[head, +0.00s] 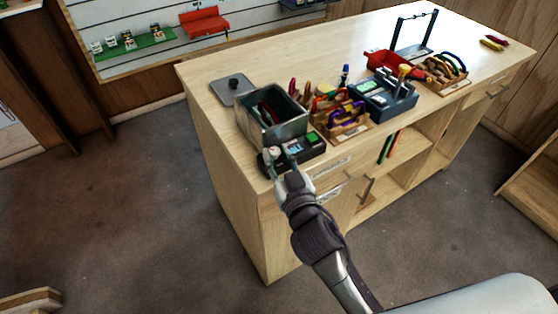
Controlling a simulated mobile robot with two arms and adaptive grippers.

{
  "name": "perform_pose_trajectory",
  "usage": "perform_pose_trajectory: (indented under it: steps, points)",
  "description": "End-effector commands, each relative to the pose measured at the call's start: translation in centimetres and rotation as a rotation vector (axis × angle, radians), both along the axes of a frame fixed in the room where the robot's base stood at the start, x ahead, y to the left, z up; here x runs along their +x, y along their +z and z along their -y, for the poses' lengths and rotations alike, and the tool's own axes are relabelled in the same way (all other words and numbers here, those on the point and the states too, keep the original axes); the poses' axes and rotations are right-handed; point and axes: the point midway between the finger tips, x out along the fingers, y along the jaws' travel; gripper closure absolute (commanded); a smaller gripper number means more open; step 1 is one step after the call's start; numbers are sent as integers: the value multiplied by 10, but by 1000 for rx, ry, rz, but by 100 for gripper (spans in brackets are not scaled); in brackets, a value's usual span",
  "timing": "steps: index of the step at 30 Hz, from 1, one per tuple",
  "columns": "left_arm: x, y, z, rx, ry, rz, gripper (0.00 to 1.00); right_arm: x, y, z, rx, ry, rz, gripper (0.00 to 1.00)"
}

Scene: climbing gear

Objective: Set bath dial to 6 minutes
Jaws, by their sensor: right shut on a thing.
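The bath (259,112) is a grey open metal tank on a dark base (312,141) at the near left end of the wooden counter. A dark red thing lies inside the tank. The base's front has a small green and teal panel. My right gripper (278,158) is at the left part of the base's front, with its fingers closed at the spot where the dial would be. The fingers hide the dial, and its setting cannot be read. My left gripper is not in view.
A grey lid (233,86) lies on the counter (330,58) behind the bath. The counter's front edge is just under my right gripper.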

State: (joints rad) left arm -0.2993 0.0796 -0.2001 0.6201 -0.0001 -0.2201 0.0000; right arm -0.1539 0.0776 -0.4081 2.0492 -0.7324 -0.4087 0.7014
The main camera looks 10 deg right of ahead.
Motion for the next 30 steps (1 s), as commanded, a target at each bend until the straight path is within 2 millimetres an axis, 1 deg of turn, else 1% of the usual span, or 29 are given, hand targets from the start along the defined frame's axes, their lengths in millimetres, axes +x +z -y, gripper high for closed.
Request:
perform_pose_trajectory:
  steps: [1, 9, 26, 27, 30]
  points:
    - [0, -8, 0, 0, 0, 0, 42, 0, -3, -1, 7, -26, 1, 100]
    - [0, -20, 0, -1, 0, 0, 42, 0, 0, -2, 1, -111, 3, 100]
    - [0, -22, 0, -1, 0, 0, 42, 0, 3, -2, -2, -131, 7, 100]
    - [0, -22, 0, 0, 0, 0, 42, 0, 3, -2, -2, -131, 7, 63]
    - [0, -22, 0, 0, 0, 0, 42, 0, 2, -2, -1, -131, 6, 47]
